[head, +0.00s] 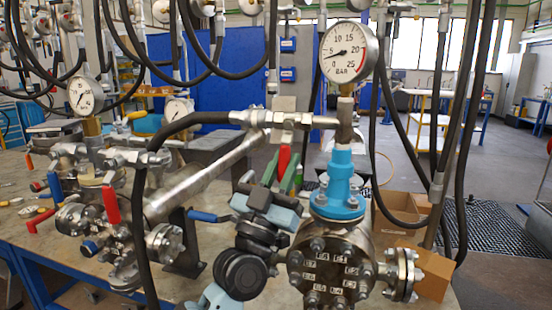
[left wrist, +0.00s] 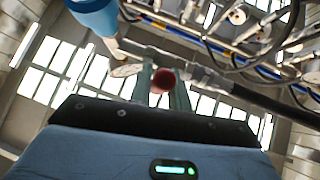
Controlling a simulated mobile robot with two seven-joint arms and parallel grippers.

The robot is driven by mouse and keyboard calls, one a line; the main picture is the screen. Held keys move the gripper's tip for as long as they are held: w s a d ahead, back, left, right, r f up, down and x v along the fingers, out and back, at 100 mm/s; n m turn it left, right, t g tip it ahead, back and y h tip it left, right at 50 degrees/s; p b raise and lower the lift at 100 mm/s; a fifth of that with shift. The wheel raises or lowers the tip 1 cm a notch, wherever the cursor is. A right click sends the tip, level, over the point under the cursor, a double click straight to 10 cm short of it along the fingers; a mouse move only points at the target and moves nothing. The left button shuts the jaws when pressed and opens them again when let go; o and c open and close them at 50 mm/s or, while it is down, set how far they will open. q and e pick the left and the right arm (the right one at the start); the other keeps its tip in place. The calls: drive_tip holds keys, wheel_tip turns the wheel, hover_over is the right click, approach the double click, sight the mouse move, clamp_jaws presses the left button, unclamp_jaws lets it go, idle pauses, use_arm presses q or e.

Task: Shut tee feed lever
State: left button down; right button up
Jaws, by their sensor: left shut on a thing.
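A red lever (head: 283,160) hangs below a silver valve block (head: 285,118) on the line joined to the pressure gauge (head: 349,52). My left gripper (head: 282,168) comes up from below, with its greenish fingers on both sides of the red lever. It is shut on that lever. In the left wrist view the round red lever end (left wrist: 163,77) shows between the two fingertips (left wrist: 162,88). The fingers hide part of the lever. My right gripper is in neither view.
A blue neck (head: 340,180) on a flanged vessel (head: 330,262) stands close right of the gripper. A black hose (head: 185,123) runs left from the valve block. Cardboard boxes (head: 432,268) lie at right.

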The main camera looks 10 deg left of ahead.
use_arm(q)
drive_tip(key=shift+d+n+t+y, duration=0.3)
drive_tip(key=shift+n+t+y, duration=0.1)
drive_tip(key=shift+n+y, duration=0.5)
drive_tip(key=c, duration=1.3)
unclamp_jaws()
drive_tip(key=shift+b+v, duration=0.4)
drive_tip(key=shift+v, duration=3.5)
